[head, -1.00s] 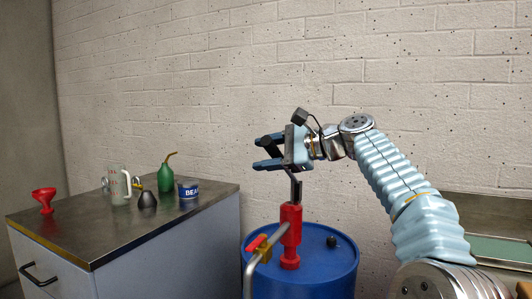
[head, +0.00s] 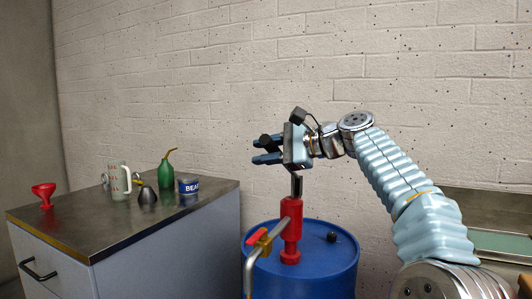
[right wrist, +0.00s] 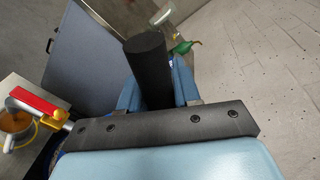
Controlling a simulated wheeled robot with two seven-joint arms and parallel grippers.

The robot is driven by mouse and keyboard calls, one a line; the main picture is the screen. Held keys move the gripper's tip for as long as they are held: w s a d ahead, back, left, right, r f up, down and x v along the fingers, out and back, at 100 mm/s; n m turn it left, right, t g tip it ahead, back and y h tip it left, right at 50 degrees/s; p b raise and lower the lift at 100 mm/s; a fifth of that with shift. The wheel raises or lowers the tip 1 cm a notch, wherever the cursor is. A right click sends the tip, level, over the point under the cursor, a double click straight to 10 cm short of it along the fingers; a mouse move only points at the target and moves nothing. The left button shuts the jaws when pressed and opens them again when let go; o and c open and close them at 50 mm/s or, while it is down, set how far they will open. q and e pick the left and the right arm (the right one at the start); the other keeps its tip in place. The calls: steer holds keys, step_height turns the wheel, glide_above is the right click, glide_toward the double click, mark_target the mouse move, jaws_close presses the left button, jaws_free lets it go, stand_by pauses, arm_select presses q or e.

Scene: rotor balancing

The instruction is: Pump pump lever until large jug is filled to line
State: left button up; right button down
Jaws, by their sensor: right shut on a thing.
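My right gripper (head: 266,150) is shut on the black grip of the pump lever (right wrist: 147,62), which sticks out between its fingers in the right wrist view. The lever's dark rod (head: 296,187) runs down from the gripper to the red pump (head: 291,238) on the blue drum. The pump's grey spout (head: 249,274) has a red-handled brass valve (head: 259,240) and bends downward. A pale jug (right wrist: 17,126) with orange-brown liquid stands near the valve in the right wrist view. Its fill line cannot be made out. My left gripper is not in view.
The blue drum (head: 324,262) has a black cap (head: 332,237). The bench at left (head: 110,235) bears a red funnel (head: 44,193), a marked clear jug (head: 119,181), a dark oiler (head: 147,197), a green bottle (head: 166,176) and a blue can (head: 188,192).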

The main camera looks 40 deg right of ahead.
steer(key=c, duration=0.9)
jaws_free()
steer(key=v, duration=1.4)
steer(key=shift+w, duration=0.1)
